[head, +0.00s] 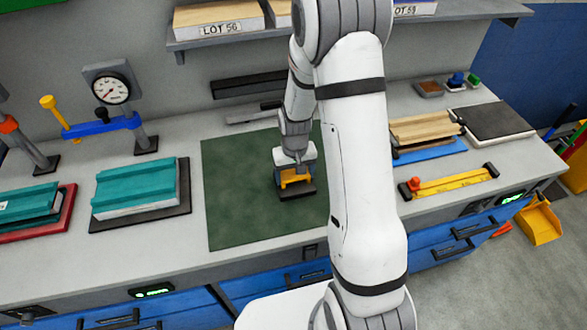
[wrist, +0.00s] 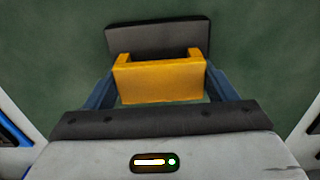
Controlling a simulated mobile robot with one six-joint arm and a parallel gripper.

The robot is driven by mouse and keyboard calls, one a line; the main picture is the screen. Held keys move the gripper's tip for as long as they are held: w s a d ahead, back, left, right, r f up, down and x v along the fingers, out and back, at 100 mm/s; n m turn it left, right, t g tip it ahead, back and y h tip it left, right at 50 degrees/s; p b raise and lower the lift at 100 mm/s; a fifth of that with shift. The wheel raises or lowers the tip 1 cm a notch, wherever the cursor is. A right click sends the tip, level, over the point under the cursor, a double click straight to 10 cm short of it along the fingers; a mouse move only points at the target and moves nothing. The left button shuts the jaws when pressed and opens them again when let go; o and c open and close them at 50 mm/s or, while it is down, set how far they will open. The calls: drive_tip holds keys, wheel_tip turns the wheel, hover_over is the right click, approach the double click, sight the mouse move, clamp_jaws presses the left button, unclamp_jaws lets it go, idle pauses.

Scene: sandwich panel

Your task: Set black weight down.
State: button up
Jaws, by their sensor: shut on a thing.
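The black weight (head: 298,193) is a dark block with a yellow handle, over the green mat (head: 232,215) in the middle of the bench in the head view. My gripper (head: 294,175) comes down over the weight and is shut on its yellow handle. In the wrist view the handle sits between the two blue-grey fingers of my gripper (wrist: 160,80), with the black weight (wrist: 155,37) beyond it. The weight looks level. I cannot tell whether its underside touches the mat.
Teal panels (head: 137,187) lie left of the mat. A dial gauge (head: 110,89) stands behind them. Wooden boards (head: 424,129), a yellow level-like bar (head: 450,184) and a black slab (head: 494,122) lie to the right. The mat's left part is clear.

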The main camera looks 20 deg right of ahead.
drive_tip(key=shift+f, duration=0.1)
drive_tip(key=o, duration=2)
drive_tip(key=shift+o, duration=0.2)
